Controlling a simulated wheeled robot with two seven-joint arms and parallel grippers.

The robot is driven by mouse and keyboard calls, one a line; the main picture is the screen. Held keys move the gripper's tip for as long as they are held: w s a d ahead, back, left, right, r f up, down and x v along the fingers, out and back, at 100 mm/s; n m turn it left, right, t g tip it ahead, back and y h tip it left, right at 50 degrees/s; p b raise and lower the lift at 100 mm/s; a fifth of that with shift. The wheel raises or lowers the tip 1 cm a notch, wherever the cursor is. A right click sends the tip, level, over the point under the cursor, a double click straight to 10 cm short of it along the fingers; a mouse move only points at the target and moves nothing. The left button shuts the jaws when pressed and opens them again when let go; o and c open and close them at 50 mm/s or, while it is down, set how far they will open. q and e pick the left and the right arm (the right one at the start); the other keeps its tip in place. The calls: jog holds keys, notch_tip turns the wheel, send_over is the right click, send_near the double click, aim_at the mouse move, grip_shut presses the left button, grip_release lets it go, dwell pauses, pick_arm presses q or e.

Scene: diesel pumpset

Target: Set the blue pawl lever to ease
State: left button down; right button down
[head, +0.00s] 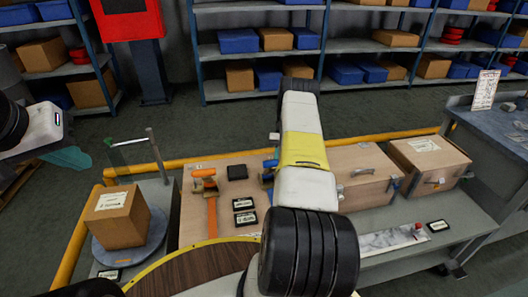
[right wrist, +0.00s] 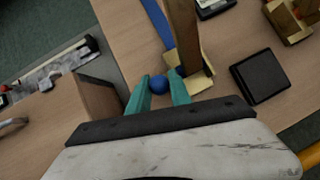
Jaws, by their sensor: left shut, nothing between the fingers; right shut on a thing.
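The blue pawl lever shows in the right wrist view as a round blue knob (right wrist: 159,85), with a blue bar (right wrist: 157,24) beyond it beside a brown post (right wrist: 183,32). My right gripper (right wrist: 161,90) has its teal fingers on either side of the knob and is shut on it. In the head view my right arm hides most of the lever; only a small blue part (head: 269,164) shows at the arm's left edge. I cannot read the lever's setting. My left gripper (head: 74,158) is shut and empty at the far left, away from the bench.
An orange lever (head: 206,183) and a black square block (head: 237,172) stand on the wooden board, with small black-framed labels (head: 243,204) nearby. A cardboard box (head: 118,218) sits on a round plate at left. Wooden cases (head: 361,172) stand right of my right arm.

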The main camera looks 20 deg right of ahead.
dwell(0.5)
jog(key=c, duration=1.2)
grip_release()
